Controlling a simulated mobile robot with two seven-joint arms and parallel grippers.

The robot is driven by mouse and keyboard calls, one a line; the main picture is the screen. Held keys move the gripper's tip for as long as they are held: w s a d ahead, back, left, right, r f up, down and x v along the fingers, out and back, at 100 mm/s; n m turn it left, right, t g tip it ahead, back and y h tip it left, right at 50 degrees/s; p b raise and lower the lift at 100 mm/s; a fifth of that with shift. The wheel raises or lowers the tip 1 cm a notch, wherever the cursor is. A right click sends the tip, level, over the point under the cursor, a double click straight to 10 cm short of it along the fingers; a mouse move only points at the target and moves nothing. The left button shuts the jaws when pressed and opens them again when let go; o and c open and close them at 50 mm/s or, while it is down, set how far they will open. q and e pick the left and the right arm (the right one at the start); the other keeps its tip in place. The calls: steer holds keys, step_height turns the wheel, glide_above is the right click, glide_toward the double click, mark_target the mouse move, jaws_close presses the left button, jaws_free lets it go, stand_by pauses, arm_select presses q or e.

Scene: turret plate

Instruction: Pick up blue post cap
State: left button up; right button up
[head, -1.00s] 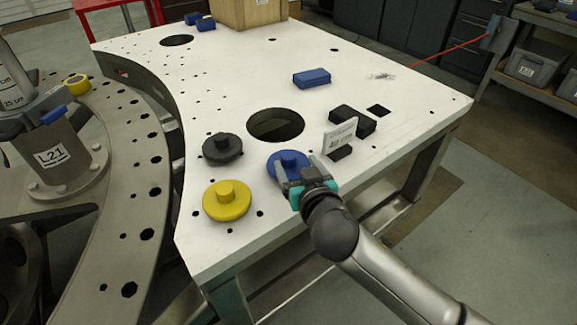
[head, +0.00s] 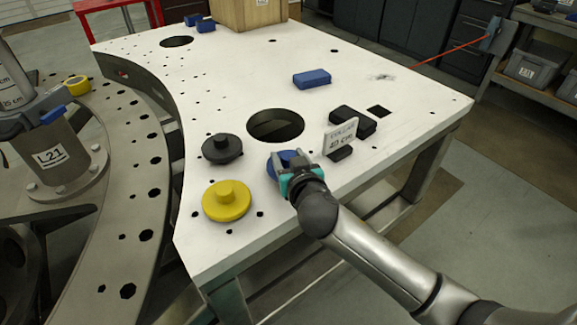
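The blue post cap (head: 278,168), a round disc with a central knob, lies on the white turret plate (head: 235,75) near its front edge. My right gripper (head: 289,160) is over the cap, its fingers spread on either side of the knob. The gripper body hides the cap's right and near part. I cannot tell whether the fingers touch the knob. My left gripper is not in view.
A black cap (head: 222,148) and a yellow cap (head: 227,201) lie left of the blue one. A large hole (head: 276,125) is behind it.

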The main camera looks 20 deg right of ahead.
jaws_close()
stand_by(0.5)
